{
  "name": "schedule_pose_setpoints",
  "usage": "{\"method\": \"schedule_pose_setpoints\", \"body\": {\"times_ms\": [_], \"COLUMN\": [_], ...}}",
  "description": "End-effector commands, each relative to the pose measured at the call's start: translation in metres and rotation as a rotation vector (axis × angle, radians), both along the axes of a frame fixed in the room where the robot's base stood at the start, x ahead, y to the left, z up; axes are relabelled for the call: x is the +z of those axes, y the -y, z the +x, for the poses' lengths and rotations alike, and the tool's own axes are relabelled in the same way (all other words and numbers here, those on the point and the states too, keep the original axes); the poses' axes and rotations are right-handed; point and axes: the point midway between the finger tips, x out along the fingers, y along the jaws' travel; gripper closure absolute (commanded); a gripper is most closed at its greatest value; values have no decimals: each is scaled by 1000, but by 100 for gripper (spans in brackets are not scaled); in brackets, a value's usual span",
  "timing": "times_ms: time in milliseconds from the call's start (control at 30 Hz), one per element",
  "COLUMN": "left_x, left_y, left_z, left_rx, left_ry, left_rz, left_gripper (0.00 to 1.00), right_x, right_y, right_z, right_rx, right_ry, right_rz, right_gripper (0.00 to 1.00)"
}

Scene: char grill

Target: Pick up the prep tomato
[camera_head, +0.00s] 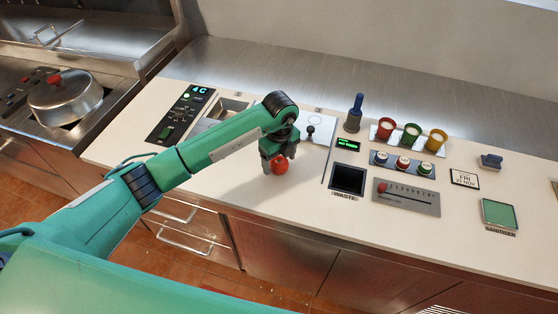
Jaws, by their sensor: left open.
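The prep tomato (280,165) is a round red thing on the cream counter, near the middle of the head view. My left gripper (278,155) is right above it, with the arm reaching in from the left. Its fingers are open around or just over the upper part of the tomato. The arm and wrist hide part of the tomato's top, and I cannot tell whether the fingers touch it. My right gripper is not in view.
A small black-knobbed lever (310,131) stands close to the right of the gripper. A dark square waste opening (348,179), a blue-handled tool (354,113) and several coloured cups (411,134) lie further right. A lidded pot (65,96) sits at far left. The counter's front edge is near.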

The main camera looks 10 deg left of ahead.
Motion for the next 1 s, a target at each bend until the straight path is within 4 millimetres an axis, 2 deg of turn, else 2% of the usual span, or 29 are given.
{"method": "schedule_pose_setpoints", "body": {"times_ms": [133, 367, 633, 1000], "left_x": [-13, -16, -15, -11], "left_y": [0, 0, 0, 0], "left_z": [0, 0, 0, 1], "left_rx": [-1, -1, -1, -1], "left_ry": [0, 1, 1, 2], "left_rz": [0, -1, -1, -1], "left_gripper": [24, 24, 74, 74], "right_x": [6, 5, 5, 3], "right_y": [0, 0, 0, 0], "right_z": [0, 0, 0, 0], "right_rx": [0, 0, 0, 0], "right_ry": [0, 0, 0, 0], "right_rz": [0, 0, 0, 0], "right_gripper": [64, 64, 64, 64]}}
